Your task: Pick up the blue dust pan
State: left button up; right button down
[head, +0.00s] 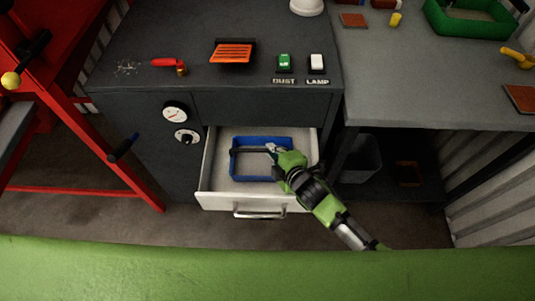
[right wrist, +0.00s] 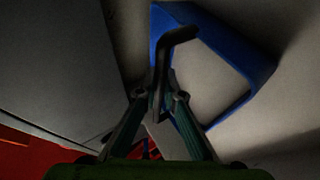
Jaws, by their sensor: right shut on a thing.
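The blue dust pan (head: 262,179) is a shallow rectangular pan inside the open white drawer (head: 208,178). Its blue rim also shows in the right wrist view (right wrist: 240,60). A dark bent bar (head: 248,151) runs across the pan and looks like its handle; how it joins the pan is hidden. My right gripper (head: 273,149) reaches in over the pan's right part. In the right wrist view its fingertips (right wrist: 158,98) are closed on the dark bar (right wrist: 166,60). I cannot tell whether the pan is clear of the drawer floor. My left gripper is not in view.
The drawer sits under a dark bench (head: 200,75) with a red-handled tool (head: 165,62), an orange slotted piece (head: 232,53) and two switches marked DUST and LAMP. A dark bin (head: 360,160) stands right of the drawer. A red frame (head: 110,160) is on the left.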

jog(key=shift+r, duration=0.1)
jog(key=shift+r, duration=1.3)
jog(key=shift+a+r, duration=0.1)
jog(key=shift+r, duration=0.2)
jog(key=s+a+r, duration=0.7)
jog(key=s+r, duration=0.2)
jog(key=s, duration=0.2)
jog(key=shift+s+r, duration=0.3)
jog(key=shift+s, duration=0.1)
